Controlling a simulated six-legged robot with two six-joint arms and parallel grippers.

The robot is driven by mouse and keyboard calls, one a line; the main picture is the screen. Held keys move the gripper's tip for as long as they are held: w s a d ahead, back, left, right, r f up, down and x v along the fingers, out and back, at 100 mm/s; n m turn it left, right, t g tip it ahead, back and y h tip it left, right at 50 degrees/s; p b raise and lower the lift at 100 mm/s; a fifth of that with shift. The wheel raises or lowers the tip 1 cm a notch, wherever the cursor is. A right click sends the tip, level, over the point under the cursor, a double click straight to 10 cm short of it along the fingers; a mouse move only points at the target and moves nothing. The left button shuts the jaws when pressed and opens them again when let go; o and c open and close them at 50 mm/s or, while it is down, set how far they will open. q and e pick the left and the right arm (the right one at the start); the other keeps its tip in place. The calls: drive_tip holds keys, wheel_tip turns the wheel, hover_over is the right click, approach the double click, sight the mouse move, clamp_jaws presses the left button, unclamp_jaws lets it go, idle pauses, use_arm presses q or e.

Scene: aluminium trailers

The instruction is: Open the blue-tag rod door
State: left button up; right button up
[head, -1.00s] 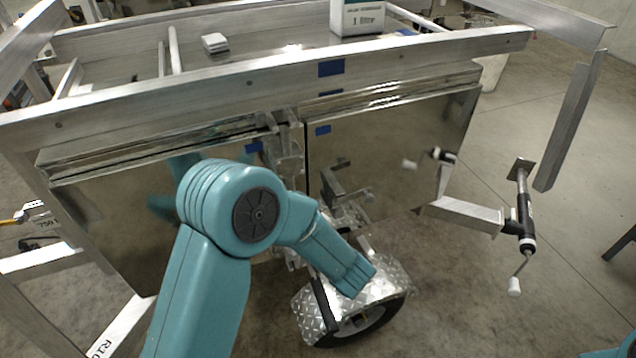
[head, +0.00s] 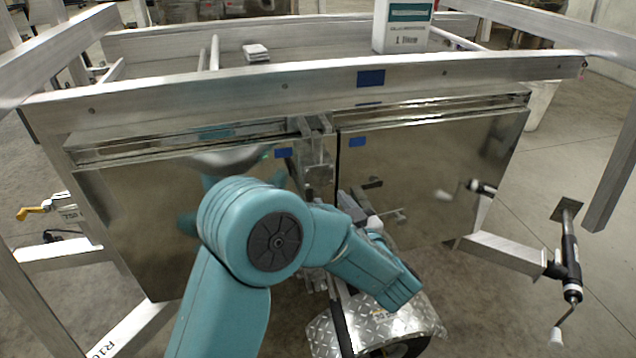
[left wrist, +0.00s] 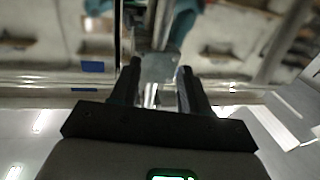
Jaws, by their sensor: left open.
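Two shiny door panels hang under the trailer's front rail: a left one (head: 130,220) and a right one (head: 440,150). Both look shut. Each has a blue tag at its top inner corner: left tag (head: 283,153), right tag (head: 357,141). A vertical metal rod with a bracket (head: 318,160) stands at the gap between them; its lower part is hidden behind my left arm. In the left wrist view, upside down, my left gripper (left wrist: 158,82) is open, its fingers either side of the bracket and rod (left wrist: 160,66). I cannot tell whether they touch. My right gripper is out of view.
A trailer rail (head: 220,92) with another blue tag runs above the doors. A white carton (head: 402,30) stands behind it. A diamond-plate mudguard (head: 410,320) is below, and a jack with a crank (head: 570,260) sticks out at the right.

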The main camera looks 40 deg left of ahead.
sight(320, 186)
use_arm(q)
drive_tip(key=x, duration=0.8)
drive_tip(key=shift+w+f, duration=0.1)
drive_tip(key=shift+w, duration=0.1)
clamp_jaws()
